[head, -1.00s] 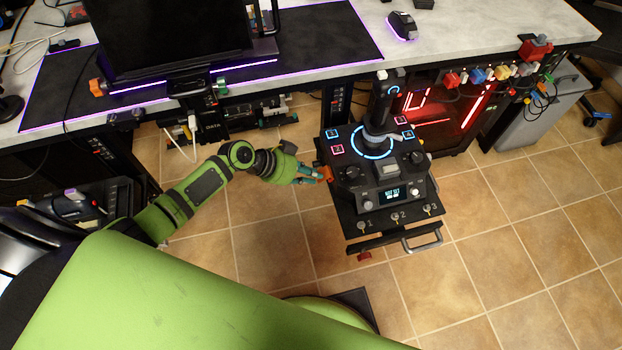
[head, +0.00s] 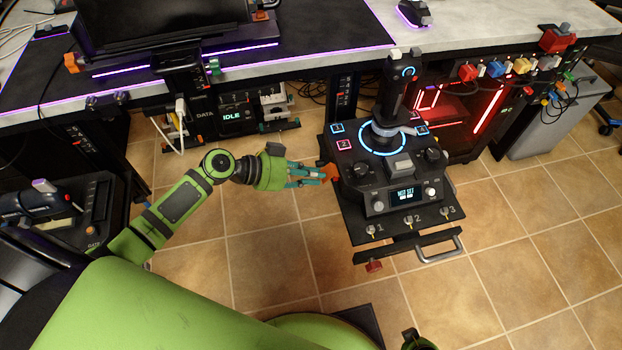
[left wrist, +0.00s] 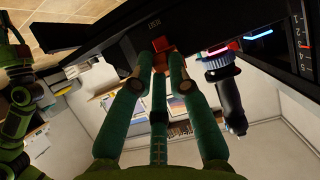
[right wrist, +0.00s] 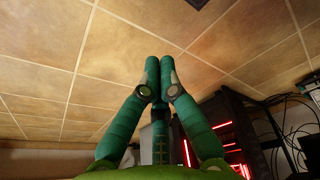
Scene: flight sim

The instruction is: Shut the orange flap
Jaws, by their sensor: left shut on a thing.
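The orange flap (head: 329,172) is at the left side of the black joystick console (head: 400,178), partly hidden by my fingers. My left gripper (head: 322,174) reaches it from the left. In the left wrist view the fingertips (left wrist: 160,60) are either side of the orange piece (left wrist: 162,46), shut on it, close to the console's dark side. How far the flap is open cannot be told. My right gripper (right wrist: 160,65) shows in the right wrist view, its fingertips together with nothing visible between them, in front of the floor.
The console has a joystick (head: 390,95), a lit display (head: 405,194) and several keyed locks along its front edge. A silver handle (head: 440,250) and a red knob (head: 374,266) sit below. The desk (head: 330,30) is behind. Tiled floor (head: 270,235) is clear in front.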

